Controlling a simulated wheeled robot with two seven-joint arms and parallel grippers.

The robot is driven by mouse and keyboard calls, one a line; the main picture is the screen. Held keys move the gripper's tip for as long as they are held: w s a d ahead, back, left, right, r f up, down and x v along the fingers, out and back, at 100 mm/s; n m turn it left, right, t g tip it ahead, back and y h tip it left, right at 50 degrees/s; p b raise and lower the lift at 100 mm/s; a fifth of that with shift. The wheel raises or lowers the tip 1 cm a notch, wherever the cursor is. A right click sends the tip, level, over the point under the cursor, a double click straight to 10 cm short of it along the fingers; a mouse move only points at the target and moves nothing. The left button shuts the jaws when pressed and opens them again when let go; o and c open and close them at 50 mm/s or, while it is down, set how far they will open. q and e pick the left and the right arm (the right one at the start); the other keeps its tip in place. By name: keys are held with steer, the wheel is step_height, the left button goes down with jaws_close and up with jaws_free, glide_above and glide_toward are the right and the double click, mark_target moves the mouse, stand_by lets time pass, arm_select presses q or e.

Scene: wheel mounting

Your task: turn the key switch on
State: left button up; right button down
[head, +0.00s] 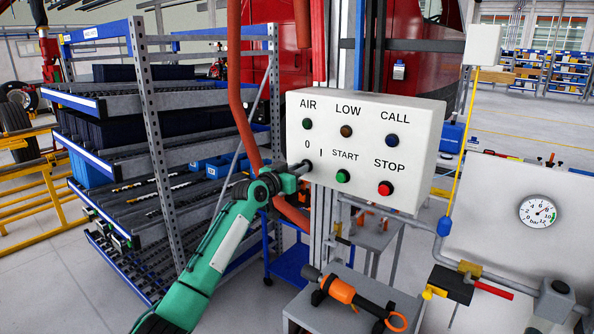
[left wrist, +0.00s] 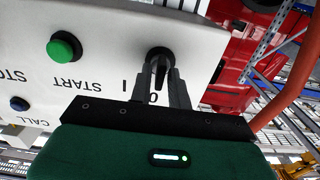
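The key switch is a small black knob at the lower left of the white control box (head: 366,107), under the "0" and "I" marks. In the head view my left gripper (head: 303,167) covers most of it. In the left wrist view the key switch (left wrist: 158,53) shows clearly, its narrow handle lying toward the "0" mark. The two fingers of my left gripper (left wrist: 159,78) sit close on either side of that handle and appear closed on it. My right gripper is in neither view.
A green START button (head: 343,176) and a red STOP button (head: 385,188) lie right of the switch. A red hose (head: 239,90) hangs left of the box. An orange tool (head: 340,290) rests on a stand below. A pressure gauge (head: 537,211) is at right.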

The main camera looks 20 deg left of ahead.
arm_select(q)
jaws_close()
steer(key=shift+d+f+m+b, duration=0.1)
steer(key=shift+m+b, duration=4.15)
steer(key=shift+m, duration=1.75)
steer(key=shift+o, duration=1.8)
jaws_free()
